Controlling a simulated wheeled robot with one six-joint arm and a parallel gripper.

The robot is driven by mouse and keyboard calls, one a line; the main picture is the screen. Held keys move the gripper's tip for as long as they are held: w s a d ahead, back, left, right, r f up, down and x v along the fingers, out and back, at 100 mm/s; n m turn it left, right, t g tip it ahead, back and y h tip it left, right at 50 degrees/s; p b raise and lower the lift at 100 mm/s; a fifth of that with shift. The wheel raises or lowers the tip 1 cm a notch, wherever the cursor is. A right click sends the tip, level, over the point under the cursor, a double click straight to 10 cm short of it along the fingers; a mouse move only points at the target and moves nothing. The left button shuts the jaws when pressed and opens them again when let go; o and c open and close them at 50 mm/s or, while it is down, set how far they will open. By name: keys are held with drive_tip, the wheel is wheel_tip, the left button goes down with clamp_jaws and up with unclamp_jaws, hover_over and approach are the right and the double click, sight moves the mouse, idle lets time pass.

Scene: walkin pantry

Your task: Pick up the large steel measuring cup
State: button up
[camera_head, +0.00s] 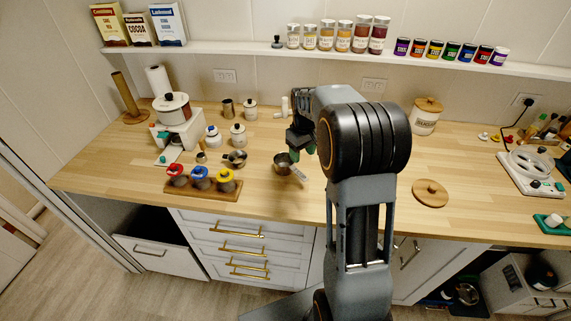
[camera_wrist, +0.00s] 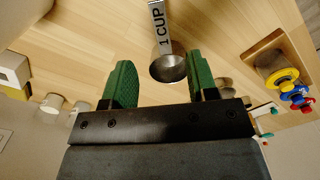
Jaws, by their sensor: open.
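The large steel measuring cup (camera_head: 283,160) sits on the wooden counter, its handle pointing toward the front right in the head view. In the wrist view the same cup (camera_wrist: 170,66) shows its round bowl, with "1 CUP" printed on the handle. My gripper (camera_head: 303,152) is just right of the cup's bowl in the head view. In the wrist view my gripper (camera_wrist: 158,82) has its two green fingers wide apart. The bowl appears between them, closer to the right finger. No contact can be made out, and nothing is held.
A smaller steel cup (camera_head: 236,158) and a wooden block (camera_head: 203,189) with red, blue and yellow-topped items stand to the left. White canisters (camera_head: 238,134) are behind them. A round wooden lid (camera_head: 430,192) lies to the right. The counter front near the cup is clear.

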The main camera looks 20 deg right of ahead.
sight(300, 174)
drive_tip(key=f, duration=0.7)
drive_tip(key=shift+w+a+p, duration=0.1)
drive_tip(key=shift+a+p, duration=0.1)
drive_tip(key=shift+p, duration=0.15)
drive_tip(key=shift+d+f+p, duration=0.15)
drive_tip(key=shift+f+p, duration=0.7)
drive_tip(key=shift+f, duration=1.85)
drive_tip(key=shift+c, duration=0.3)
clamp_jaws()
